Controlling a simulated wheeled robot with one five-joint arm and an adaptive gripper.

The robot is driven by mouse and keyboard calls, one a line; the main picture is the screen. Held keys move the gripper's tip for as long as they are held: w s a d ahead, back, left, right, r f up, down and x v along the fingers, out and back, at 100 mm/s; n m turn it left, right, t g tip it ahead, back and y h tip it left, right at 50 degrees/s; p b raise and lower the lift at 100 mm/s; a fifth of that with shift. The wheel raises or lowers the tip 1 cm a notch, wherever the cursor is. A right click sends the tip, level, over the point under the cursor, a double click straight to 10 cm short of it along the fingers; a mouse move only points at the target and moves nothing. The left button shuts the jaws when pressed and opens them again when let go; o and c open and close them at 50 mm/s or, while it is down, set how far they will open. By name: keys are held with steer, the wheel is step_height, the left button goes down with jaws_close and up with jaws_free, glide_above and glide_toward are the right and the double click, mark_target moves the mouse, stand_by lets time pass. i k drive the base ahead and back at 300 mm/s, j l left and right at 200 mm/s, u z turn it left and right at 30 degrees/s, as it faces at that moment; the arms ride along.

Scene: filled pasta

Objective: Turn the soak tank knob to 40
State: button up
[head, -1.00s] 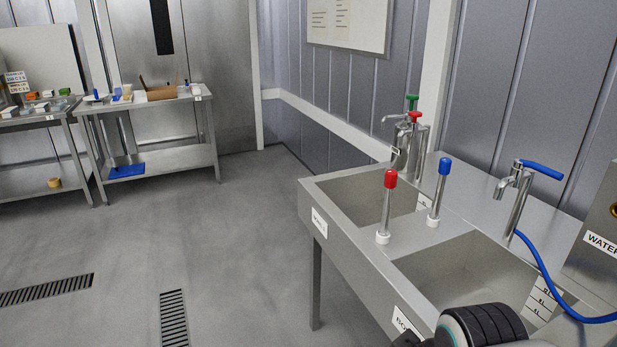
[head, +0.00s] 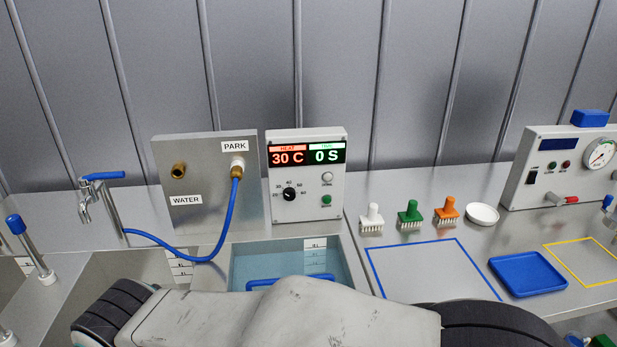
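The soak tank knob (head: 289,194) is a small black dial on a white control box (head: 307,215) behind the tank. Small numbers ring it, and its exact pointer angle is too small to read. The box's display (head: 306,156) shows 30 C in red under HEAT and 0 S in green under TIME. The soak tank (head: 342,252) holds bluish water and something blue, partly hidden by my arm. My arm crosses the bottom of the picture. My gripper is not in view, and nothing is seen touching the knob.
A steel panel (head: 206,152) left of the box carries PARK and WATER fittings and a blue hose (head: 175,252). A tap (head: 101,190) stands further left. Right of the box are several brushes, a white dish (head: 482,214), a blue tray (head: 527,275) and a gauge unit (head: 553,150).

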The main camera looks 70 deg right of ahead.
mark_target(289, 193)
steer(key=z, duration=2.3)
